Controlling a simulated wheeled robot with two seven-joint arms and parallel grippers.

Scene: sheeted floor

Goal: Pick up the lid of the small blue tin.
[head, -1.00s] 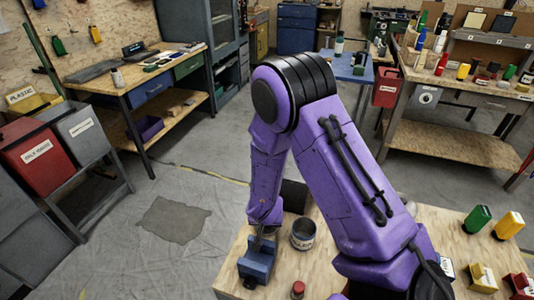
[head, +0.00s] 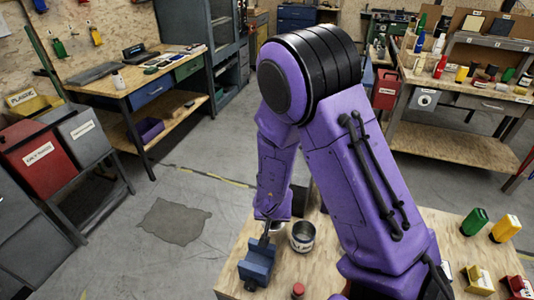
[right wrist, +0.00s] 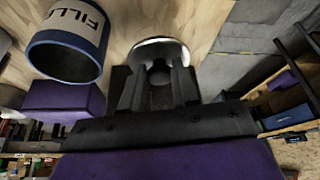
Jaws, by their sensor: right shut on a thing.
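The small tin (head: 302,236) stands upright and open on the wooden bench top, with a pale label and dark inside. In the right wrist view the tin (right wrist: 72,40) shows its blue rim and part of its lettering at upper left. My right gripper (right wrist: 158,78) is shut on a round, pale-rimmed piece that looks like the lid (right wrist: 160,43); its fingers hide part of it. In the head view my right gripper (head: 268,228) is left of the tin, partly hidden by my arm. My left gripper is not in view.
A blue vise (head: 257,262) stands on the bench (head: 325,265) just in front of my right gripper. A small red-topped item (head: 298,290) is near the front edge. Green (head: 474,221) and yellow (head: 506,228) containers stand at right.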

